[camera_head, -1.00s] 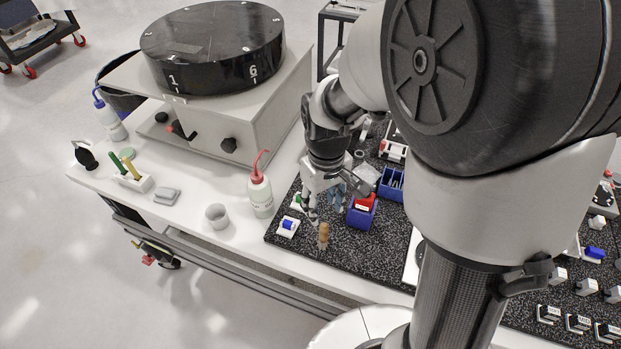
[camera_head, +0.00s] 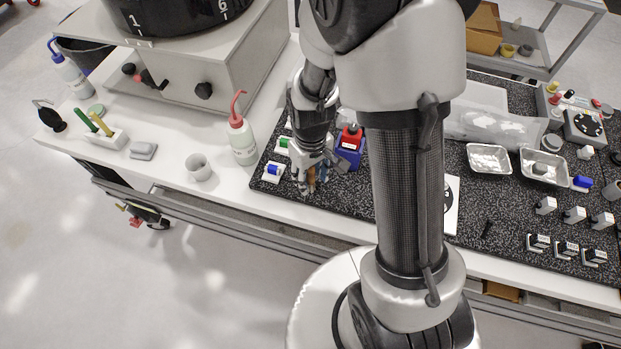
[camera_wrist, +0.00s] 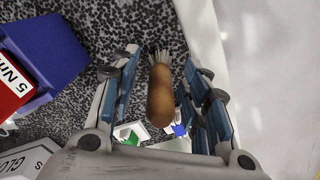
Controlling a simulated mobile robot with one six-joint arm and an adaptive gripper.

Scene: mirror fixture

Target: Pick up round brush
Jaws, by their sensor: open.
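The round brush has a wooden handle (camera_wrist: 160,95) and pale bristles, and lies between my gripper's fingers in the wrist view. My gripper (camera_wrist: 163,88) is open, with a blue-padded finger on each side of the handle and a visible gap on both sides. In the head view the brush handle (camera_head: 311,178) shows as a small brown shape at the tip of my gripper (camera_head: 312,182), near the front edge of the black speckled mat (camera_head: 340,205). The rest of the brush is hidden there by the fingers.
A blue box with a red block (camera_head: 349,140) stands just right of my gripper. Small holders with green (camera_head: 283,143) and blue (camera_head: 272,171) parts are to its left. A wash bottle (camera_head: 242,140) and a white cup (camera_head: 199,168) stand farther left.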

